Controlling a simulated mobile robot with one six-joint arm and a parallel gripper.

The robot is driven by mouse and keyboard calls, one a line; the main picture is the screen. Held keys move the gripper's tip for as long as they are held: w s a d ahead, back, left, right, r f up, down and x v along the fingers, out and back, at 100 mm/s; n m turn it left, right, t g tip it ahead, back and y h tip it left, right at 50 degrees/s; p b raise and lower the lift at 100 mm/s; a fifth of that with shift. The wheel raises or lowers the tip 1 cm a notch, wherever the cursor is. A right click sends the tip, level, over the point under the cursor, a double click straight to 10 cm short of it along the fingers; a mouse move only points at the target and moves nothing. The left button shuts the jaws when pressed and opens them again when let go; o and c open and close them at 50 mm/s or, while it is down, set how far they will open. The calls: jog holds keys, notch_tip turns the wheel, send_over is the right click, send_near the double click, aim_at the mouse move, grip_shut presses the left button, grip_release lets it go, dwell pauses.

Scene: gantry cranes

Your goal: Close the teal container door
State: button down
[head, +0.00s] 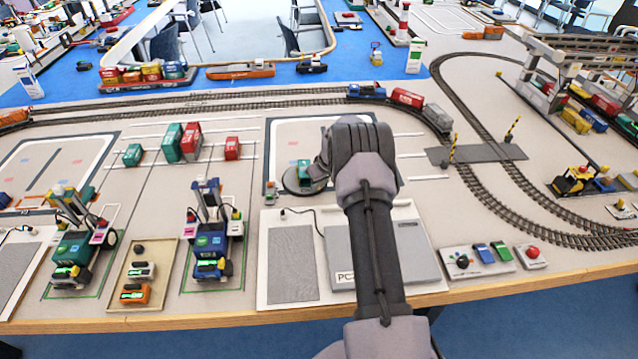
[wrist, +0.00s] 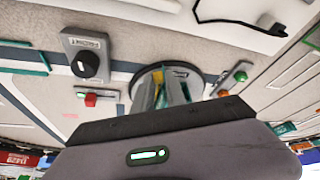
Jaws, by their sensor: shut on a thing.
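The small teal container (head: 304,169) stands on a dark round turntable (head: 290,184) on the marked pad in the middle of the table. My gripper (head: 318,172) comes down over its right side and hides much of it. In the wrist view my gripper (wrist: 168,92) is shut on a part of the teal container (wrist: 172,88), above the turntable (wrist: 207,78). A yellow patch shows between the fingers. The door's angle is hidden, and I cannot tell which part of the container is gripped.
A grey box with a black knob (wrist: 86,64) and a red button (wrist: 90,100) stand beside the turntable. A grey laptop-like case (head: 410,250) lies under my arm. Teal and red containers (head: 190,142) stand to the left; railway track curves to the right.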

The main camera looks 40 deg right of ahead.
jog(key=shift+a, duration=0.1)
jog(key=shift+a+m+h, duration=0.35)
jog(key=shift+m+h, duration=0.05)
jog(key=shift+m, duration=0.8)
jog(key=m, duration=0.1)
jog(key=a+m+h, duration=0.1)
jog(key=shift+w+m+g+b, duration=0.15)
jog(key=shift+m+g+b, duration=0.15)
jog(key=m+b, duration=0.2)
jog(key=a+m+h+b, duration=0.1)
jog(key=b, duration=0.1)
jog(key=shift+w+f+m+g, duration=0.3)
jog(key=shift+g, duration=0.1)
jog(key=shift+w+a+m+g+h+b, duration=0.2)
jog(key=shift+m+g+h+b, duration=0.1)
jog(key=shift+m+b, duration=0.7)
jog(key=m, duration=0.1)
jog(key=m+g+b, duration=0.1)
jog(key=m, duration=0.1)
jog(key=shift+w+a+r+h, duration=0.2)
jog(key=shift+w+a+h, duration=0.1)
jog(key=shift+w+a, duration=0.1)
jog(key=shift+w+a+m+g+p, duration=0.1)
jog(key=shift+w+m+g+p, duration=0.25)
jog(key=shift+m, duration=0.65)
jog(key=shift+w+a+m+g, duration=0.1)
jog(key=shift+w+m+g, duration=0.1)
jog(key=shift+m+g, duration=0.6)
jog(key=shift+m, duration=0.4)
